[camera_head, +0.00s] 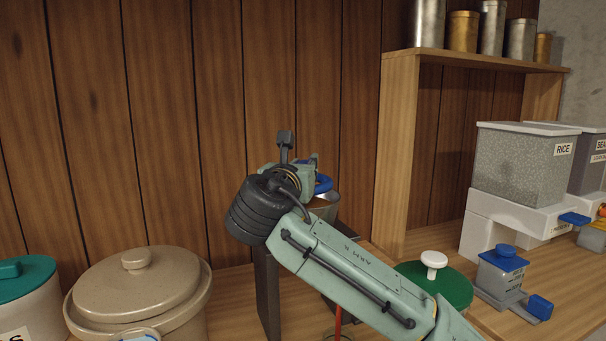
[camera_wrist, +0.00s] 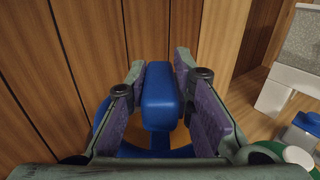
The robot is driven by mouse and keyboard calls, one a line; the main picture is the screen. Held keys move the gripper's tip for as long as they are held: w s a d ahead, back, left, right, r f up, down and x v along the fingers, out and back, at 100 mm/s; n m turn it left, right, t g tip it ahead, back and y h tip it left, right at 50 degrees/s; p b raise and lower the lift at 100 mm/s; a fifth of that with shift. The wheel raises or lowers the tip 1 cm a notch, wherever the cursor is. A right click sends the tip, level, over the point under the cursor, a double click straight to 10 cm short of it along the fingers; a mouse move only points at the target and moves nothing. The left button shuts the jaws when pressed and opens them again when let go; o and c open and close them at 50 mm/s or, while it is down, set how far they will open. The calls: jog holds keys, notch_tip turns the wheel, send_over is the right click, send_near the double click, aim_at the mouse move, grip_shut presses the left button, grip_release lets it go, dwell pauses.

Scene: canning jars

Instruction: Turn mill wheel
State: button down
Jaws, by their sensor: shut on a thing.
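The blue mill wheel shows in the wrist view (camera_wrist: 158,97) as an upright blue block between my finger pads, with curved blue parts (camera_wrist: 100,118) below it. In the head view only a small blue piece of the wheel (camera_head: 323,184) shows beside my gripper (camera_head: 312,168). My gripper also shows in the wrist view (camera_wrist: 160,72), with its purple pads on both sides of the blue block, shut on it. A metal cup-like part of the mill (camera_head: 323,204) shows behind my arm. The rest of the mill is mostly hidden by my arm.
A beige lidded crock (camera_head: 140,290) and a teal-lidded jar (camera_head: 25,285) stand at left. A green lid with a white knob (camera_head: 445,280), a blue-topped box (camera_head: 502,265) and a rice dispenser (camera_head: 522,165) stand at right. A wooden shelf (camera_head: 398,150) rises behind; a plank wall backs the counter.

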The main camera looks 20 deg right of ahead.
jog(key=m+g+h, duration=0.4)
jog(key=g+h, duration=0.1)
jog(key=shift+m, duration=0.4)
jog(key=c, duration=1.4)
grip_release()
notch_tip(320, 180, up, 10)
